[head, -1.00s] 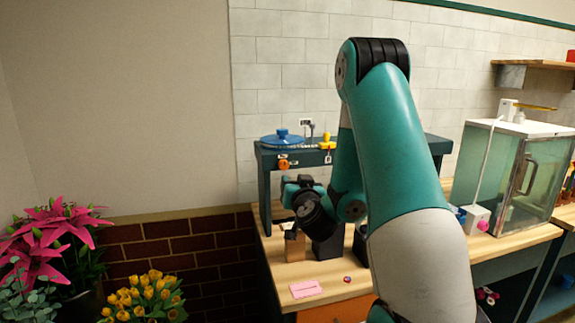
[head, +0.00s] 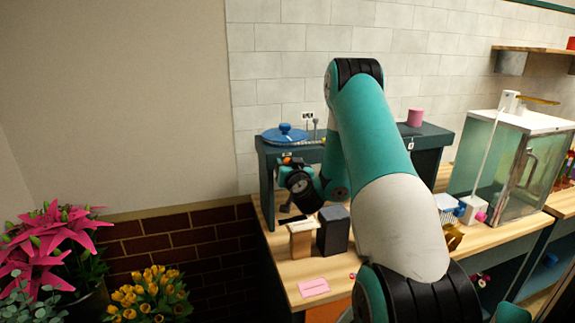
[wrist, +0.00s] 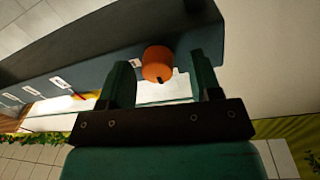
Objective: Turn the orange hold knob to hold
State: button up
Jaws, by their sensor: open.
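The orange hold knob (wrist: 158,64) sits on the dark front face of the raised shelf unit. In the wrist view it lies just beyond and between the two fingers of my gripper (wrist: 163,85), which are apart with nothing between them. A dark mark shows on the knob's lower edge. In the head view my gripper (head: 288,166) is up at the shelf's front left, and only a bit of the orange knob (head: 286,160) shows; the wrist hides the rest. I cannot tell whether the fingers touch the knob.
The shelf unit (head: 432,131) carries a blue domed lid (head: 285,133) and a pink cup (head: 415,117). Below stand a wooden block (head: 301,238) and a dark block (head: 334,231). A pink card (head: 314,288) lies near the front edge. A glass tank (head: 490,170) stands right.

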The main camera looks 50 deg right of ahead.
jog(key=shift+d, duration=0.15)
jog(key=c, duration=0.9)
jog(key=shift+c, duration=0.2)
jog(key=shift+m, duration=0.3)
jog(key=m+y+p, duration=0.1)
jog(key=m+p, duration=0.1)
jog(key=m, duration=1.4)
jog(key=shift+s+f+m, duration=0.1)
jog(key=shift+f+m, duration=0.05)
jog(key=shift+m, duration=0.15)
jog(key=o, duration=0.9)
